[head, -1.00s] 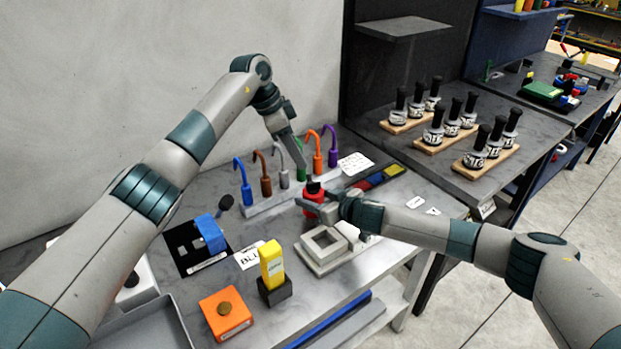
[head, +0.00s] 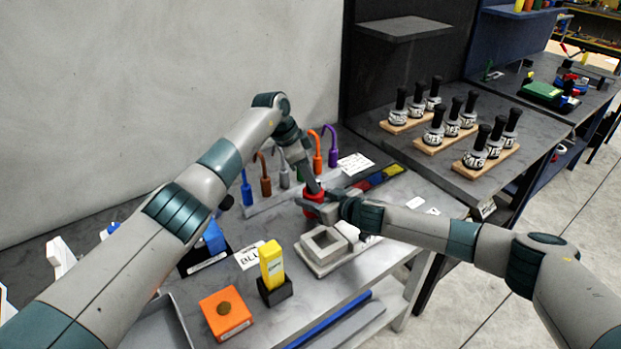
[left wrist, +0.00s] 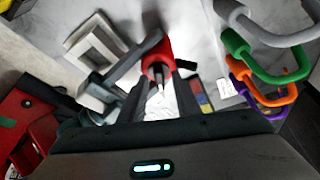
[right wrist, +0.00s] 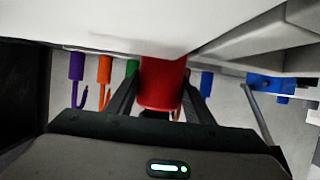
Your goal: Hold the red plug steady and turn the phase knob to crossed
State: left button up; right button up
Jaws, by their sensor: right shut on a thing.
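The red plug (head: 312,197) stands near the back of the table, in front of the rack of hooks. My right gripper (head: 318,205) is shut on it from the right; the right wrist view shows the red plug (right wrist: 163,85) between the fingers. My left gripper (head: 311,186) is right above the plug, pointing down. In the left wrist view its fingers (left wrist: 162,92) are apart, on either side of a dark, pale-tipped part on top of the red plug (left wrist: 155,50), likely the phase knob. Whether they touch it, and the knob's setting, I cannot tell.
Coloured hooks (head: 265,183) stand on a rack behind the plug. A pale square-holed fixture (head: 325,245) lies in front. A yellow block (head: 271,263) and an orange box (head: 226,313) stand nearer. Bottles on wooden stands (head: 460,135) are on the side table.

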pick_arm(q)
grip_shut()
jog(key=shift+w+m+g, duration=0.1)
jog(key=shift+m+g, duration=0.5)
jog(key=shift+m, duration=0.9)
grip_release()
jog(key=shift+r, duration=0.1)
